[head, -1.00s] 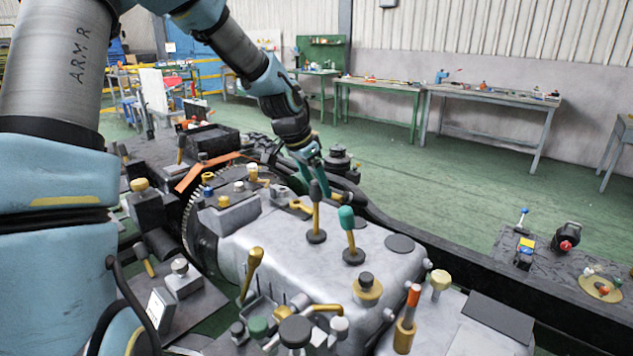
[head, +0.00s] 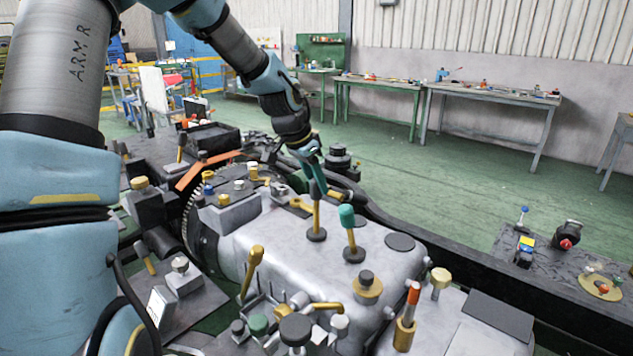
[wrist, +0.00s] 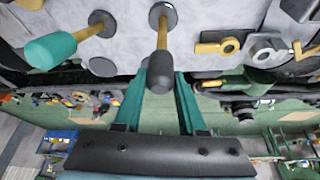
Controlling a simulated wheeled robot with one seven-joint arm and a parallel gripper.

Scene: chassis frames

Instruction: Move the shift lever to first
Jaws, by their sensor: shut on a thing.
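Two levers with yellow shafts stand upright on the grey metal housing (head: 290,243). One has a dark knob (head: 315,190), and the other, to its right and nearer, has a teal knob (head: 346,216). My gripper (head: 314,178) reaches down from behind and is shut on the dark-knobbed lever. In the wrist view, my gripper (wrist: 161,82) has one teal finger on each side of the dark knob (wrist: 160,70). The teal-knobbed lever (wrist: 50,48) is to the left there, outside the fingers. Gear markings cannot be made out.
A bent yellow lever (head: 252,270) and several knobs crowd the front of the housing. An orange-topped handle (head: 410,305) stands at the front right. A dark frame rail (head: 450,260) runs along the right side.

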